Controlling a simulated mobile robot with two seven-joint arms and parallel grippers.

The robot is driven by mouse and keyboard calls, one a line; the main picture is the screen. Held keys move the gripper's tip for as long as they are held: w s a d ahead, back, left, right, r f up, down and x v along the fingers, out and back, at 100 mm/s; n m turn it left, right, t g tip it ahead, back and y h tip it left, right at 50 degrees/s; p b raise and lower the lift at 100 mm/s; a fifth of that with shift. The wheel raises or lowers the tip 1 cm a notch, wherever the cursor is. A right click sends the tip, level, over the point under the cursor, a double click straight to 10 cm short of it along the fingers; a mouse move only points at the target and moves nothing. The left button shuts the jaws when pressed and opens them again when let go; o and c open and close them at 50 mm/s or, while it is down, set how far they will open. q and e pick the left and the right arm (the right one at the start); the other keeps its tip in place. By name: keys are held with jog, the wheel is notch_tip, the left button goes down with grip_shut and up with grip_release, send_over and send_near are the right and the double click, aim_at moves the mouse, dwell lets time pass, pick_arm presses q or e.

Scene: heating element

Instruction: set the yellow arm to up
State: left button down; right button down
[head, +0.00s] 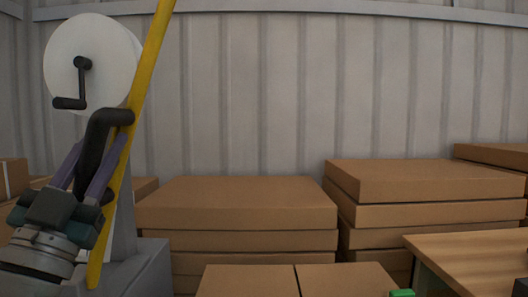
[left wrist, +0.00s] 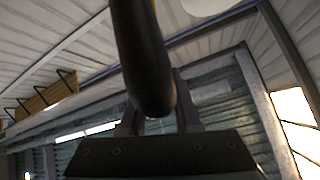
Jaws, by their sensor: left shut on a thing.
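The yellow arm (head: 145,75) is a long, narrow bar at the left of the head view. It stands steep, leaning to the right at its top, and its upper end is cut off by the frame. A black handle (head: 97,138) sticks out from it at mid-height. My left gripper (head: 84,170) is shut on this handle from below. In the left wrist view the black handle (left wrist: 145,55) runs down between the two fingers of my left gripper (left wrist: 160,115). My right gripper is not in view.
A white disc (head: 110,50) with a black crank (head: 81,85) sits behind the yellow arm on a grey stand (head: 150,265). Stacked cardboard boxes (head: 240,200) fill the middle and right. A wooden table (head: 470,255) is at the lower right. A corrugated wall closes the back.

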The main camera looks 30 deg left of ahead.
pick_arm(q)
jog(key=shift+s+a+r+n+g+y, duration=0.2)
jog(key=shift+s+a+n+g+y, duration=0.1)
jog(key=shift+a+n+y, duration=0.25)
jog(key=shift+s+a+r+n+g+y, duration=0.2)
jog(key=shift+s+a+n+y, duration=0.15)
jog(key=shift+n+y, duration=0.4)
jog(key=shift+f, duration=0.1)
jog(key=c, duration=0.6)
grip_release()
jog(key=shift+w, duration=0.1)
jog(key=b+v, duration=0.2)
jog(key=v, duration=0.8)
